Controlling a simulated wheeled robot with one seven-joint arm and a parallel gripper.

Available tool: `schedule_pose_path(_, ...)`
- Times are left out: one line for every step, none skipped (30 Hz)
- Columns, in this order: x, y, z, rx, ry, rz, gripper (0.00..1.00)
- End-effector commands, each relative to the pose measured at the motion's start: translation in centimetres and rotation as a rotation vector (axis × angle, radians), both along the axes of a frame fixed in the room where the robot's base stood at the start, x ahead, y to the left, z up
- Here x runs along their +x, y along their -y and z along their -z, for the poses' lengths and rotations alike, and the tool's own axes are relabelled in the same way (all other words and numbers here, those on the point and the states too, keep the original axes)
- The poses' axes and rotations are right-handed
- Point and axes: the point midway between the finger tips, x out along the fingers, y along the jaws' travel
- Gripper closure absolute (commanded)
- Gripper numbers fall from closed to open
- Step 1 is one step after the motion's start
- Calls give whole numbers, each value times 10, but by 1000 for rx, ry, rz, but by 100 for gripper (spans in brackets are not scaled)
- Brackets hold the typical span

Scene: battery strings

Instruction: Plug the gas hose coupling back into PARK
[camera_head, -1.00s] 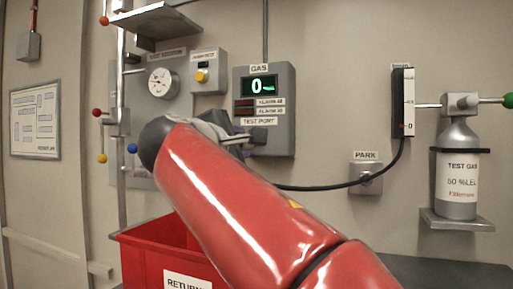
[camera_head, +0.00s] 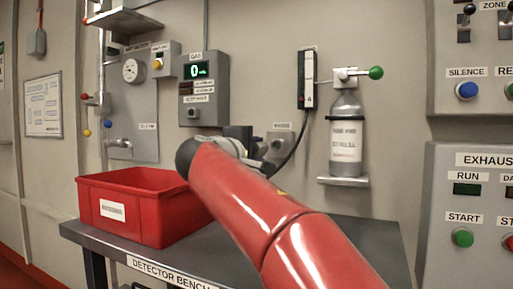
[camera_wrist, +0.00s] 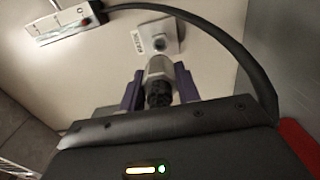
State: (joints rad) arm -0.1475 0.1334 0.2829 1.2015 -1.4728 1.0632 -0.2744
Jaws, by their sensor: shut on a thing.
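My gripper (camera_wrist: 158,92) is shut on the gas hose coupling (camera_wrist: 158,82), a metal piece with a dark ribbed collar between two purple fingers. Just beyond it, in line, is the PARK socket (camera_wrist: 161,44) on its grey wall plate. The coupling's front end points at the socket; whether they touch I cannot tell. In the head view, the grey PARK plate (camera_head: 280,144) is just right of my gripper (camera_head: 248,140), and my arm hides the coupling. The black hose (camera_head: 292,152) hangs from the flow meter (camera_head: 308,80) and arcs across the wrist view (camera_wrist: 238,58).
The gas detector box (camera_head: 203,88), its test port (camera_head: 194,112) empty, is left of PARK. A gas bottle (camera_head: 346,135) stands on a shelf at right. A red bin (camera_head: 165,215) sits on the detector bench (camera_head: 345,235). Control panels (camera_head: 470,200) line the right.

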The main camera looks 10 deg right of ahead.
Motion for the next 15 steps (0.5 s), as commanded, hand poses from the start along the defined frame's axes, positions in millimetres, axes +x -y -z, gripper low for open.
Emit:
schedule_pose_path(0,0,-1,-1,1,0,99)
schedule_pose_path(0,0,-1,-1,1,0,99)
schedule_pose_path(0,0,-1,-1,1,0,99)
schedule_pose_path(0,0,-1,-1,1,0,99)
schedule_pose_path(0,0,-1,-1,1,0,99)
schedule_pose_path(0,0,-1,-1,1,0,99)
schedule_pose_path(0,0,-1,-1,0,0,99)
schedule_pose_path(0,0,-1,-1,0,0,99)
schedule_pose_path(0,0,-1,-1,0,0,99)
schedule_pose_path(1,1,-1,-1,0,1,99)
schedule_pose_path(2,2,-1,-1,-1,1,99)
schedule_pose_path(4,3,-2,-1,-1,2,99)
schedule_pose_path(5,5,-2,-1,-1,2,99)
schedule_pose_path(7,6,-2,-1,-1,3,99)
schedule_pose_path(10,8,-2,-2,-1,3,99)
